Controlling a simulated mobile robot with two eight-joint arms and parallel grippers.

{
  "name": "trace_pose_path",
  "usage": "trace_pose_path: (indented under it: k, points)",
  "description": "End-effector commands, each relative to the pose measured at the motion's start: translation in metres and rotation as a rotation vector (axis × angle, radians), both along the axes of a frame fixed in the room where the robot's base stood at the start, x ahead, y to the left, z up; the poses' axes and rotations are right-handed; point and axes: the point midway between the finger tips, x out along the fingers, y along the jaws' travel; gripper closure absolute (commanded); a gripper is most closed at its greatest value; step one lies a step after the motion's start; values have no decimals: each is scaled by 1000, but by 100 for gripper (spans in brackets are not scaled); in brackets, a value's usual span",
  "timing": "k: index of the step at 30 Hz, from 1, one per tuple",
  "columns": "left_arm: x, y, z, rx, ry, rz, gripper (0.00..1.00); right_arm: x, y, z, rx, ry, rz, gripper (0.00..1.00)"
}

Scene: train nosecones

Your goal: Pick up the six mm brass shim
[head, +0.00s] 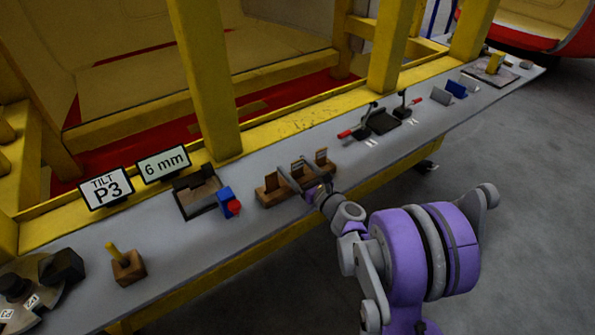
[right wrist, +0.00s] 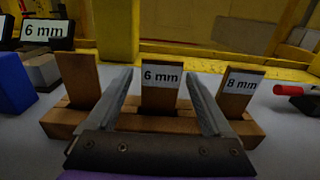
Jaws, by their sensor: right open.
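The six mm brass shim (right wrist: 161,92) stands upright in the middle slot of a wooden rack (right wrist: 193,126) in the right wrist view. Its white label reads "6 mm". My right gripper (right wrist: 162,85) is open, with one finger on each side of this shim in the picture; whether either finger touches it I cannot tell. In the head view the rack (head: 271,194) sits on the grey bench, and my right gripper (head: 304,187) reaches over it from the front and hides part of it. My left gripper is not in view.
An "8 mm" shim (right wrist: 241,93) stands right of the fingers and another shim (right wrist: 79,78) left of them. A blue block with a red knob (head: 229,201) is left of the rack. Red-handled clamps (head: 362,126) stand to its right. A yellow frame (head: 207,80) rises behind.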

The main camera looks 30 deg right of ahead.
Motion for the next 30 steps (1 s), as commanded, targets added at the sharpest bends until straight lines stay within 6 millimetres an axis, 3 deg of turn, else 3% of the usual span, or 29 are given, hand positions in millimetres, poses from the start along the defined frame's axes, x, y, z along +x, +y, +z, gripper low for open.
trace_pose_path:
  k: [4, 11, 25, 30]
  points:
    - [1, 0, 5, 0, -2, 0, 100, 21, 2, 1, 0, 0, 2, 15]
    - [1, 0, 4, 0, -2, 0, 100, 22, 2, 0, -1, 0, 0, 15]
    - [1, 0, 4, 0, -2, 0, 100, 22, 2, 0, -1, 0, 0, 100]
    - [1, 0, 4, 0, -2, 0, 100, 22, 2, 0, -1, 0, 0, 100]
